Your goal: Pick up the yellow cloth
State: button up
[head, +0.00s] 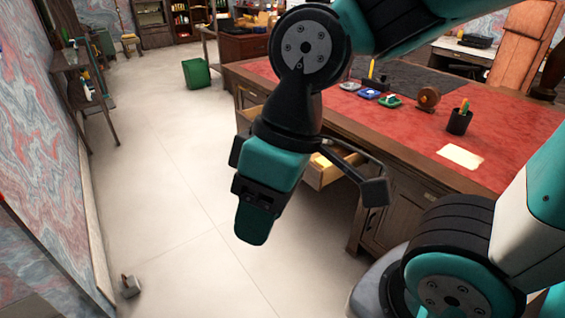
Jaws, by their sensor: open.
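An open wooden drawer (322,180) juts from the desk's front, partly hidden behind my gripper. A yellow patch (319,160) shows inside it; it may be the yellow cloth, but I cannot tell its shape or how it lies. My gripper (258,203) hangs in front of the desk, pointing down, to the left of the drawer in the picture. It is open, and nothing shows in it. A black bracket of my arm crosses in front of the drawer.
The red-topped desk (410,135) holds a pale sheet (460,156), a black pen cup (459,122) and small coloured items. A green bin (196,73) stands beyond. A small hammer-like object (130,286) lies on the floor. The floor at left is mostly clear.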

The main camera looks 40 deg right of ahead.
aim_at(321, 161)
jog(key=u, duration=0.05)
jog(key=i, duration=1.45)
jog(key=z, duration=0.75)
